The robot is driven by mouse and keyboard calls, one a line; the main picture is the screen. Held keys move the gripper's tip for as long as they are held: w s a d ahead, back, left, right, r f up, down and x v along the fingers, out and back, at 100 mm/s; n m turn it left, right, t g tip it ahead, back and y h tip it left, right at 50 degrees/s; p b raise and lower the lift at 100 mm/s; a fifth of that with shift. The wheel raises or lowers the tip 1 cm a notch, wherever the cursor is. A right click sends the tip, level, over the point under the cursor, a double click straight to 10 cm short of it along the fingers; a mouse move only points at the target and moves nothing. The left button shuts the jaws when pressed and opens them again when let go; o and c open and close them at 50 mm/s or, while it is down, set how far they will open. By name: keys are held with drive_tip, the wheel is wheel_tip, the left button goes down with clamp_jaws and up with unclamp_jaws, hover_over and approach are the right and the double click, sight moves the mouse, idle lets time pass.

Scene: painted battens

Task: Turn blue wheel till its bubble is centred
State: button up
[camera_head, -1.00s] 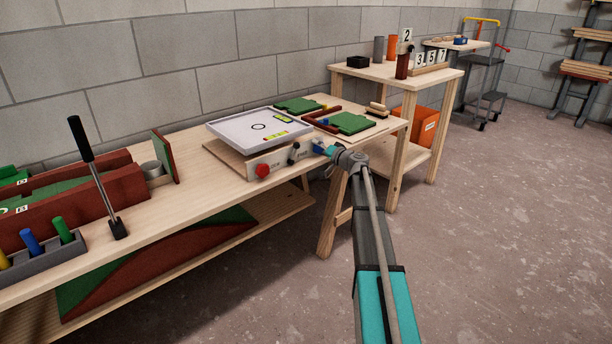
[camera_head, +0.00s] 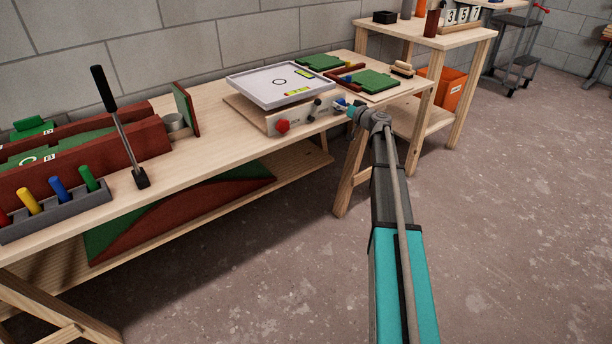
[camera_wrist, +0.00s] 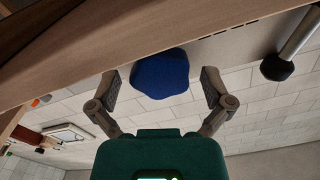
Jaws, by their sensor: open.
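The blue wheel (camera_wrist: 160,73) fills the space ahead of my gripper (camera_wrist: 160,80) in the wrist view. The fingers stand open on either side of it, with a visible gap on each side. In the head view the blue wheel (camera_head: 340,102) is small and partly hidden by my gripper (camera_head: 347,107), at the right end of the levelling device's front. A white-rimmed plate (camera_head: 257,91) sits on top of that device. Two yellow-green vials, a front one (camera_head: 298,92) and a right one (camera_head: 305,73), lie on the plate. Their bubbles are too small to read.
A red wheel (camera_head: 283,126) and a black knob (camera_head: 317,102) are on the same front panel. In the wrist view a dark-tipped rod (camera_wrist: 278,67) is at right. Green boards (camera_head: 378,82) lie behind. A tall black-handled lever (camera_head: 122,130) stands left. The floor in front is clear.

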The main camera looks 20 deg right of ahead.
drive_tip(key=v, duration=1.4)
drive_tip(key=s+a+f+g, duration=0.3)
drive_tip(key=a, duration=0.5)
drive_tip(key=s+a+f+n+g+p, duration=0.1)
drive_tip(key=s+a+f+g, duration=0.2)
drive_tip(key=a, duration=0.6)
drive_tip(key=s+a+f+n+g+y+p, duration=0.1)
drive_tip(key=s+a+f+g, duration=0.3)
drive_tip(key=a, duration=0.4)
drive_tip(key=shift+a, duration=0.25)
drive_tip(key=shift+w+r, duration=0.1)
drive_tip(key=shift+w, duration=0.05)
drive_tip(key=w+d+r+t, duration=0.3)
drive_tip(key=d, duration=0.5)
drive_tip(key=w+d+r+t+b, duration=0.1)
drive_tip(key=w+d+r+t, duration=0.2)
drive_tip(key=d, duration=0.6)
drive_tip(key=w+d+r+m+t+h+b, duration=0.1)
drive_tip(key=w+d+r+t, duration=0.2)
drive_tip(key=d, duration=0.5)
drive_tip(key=shift+w+d+r+t, duration=0.15)
drive_tip(key=shift+w+r+t, duration=0.15)
drive_tip(key=shift+t, duration=0.2)
drive_tip(key=shift+w, duration=0.2)
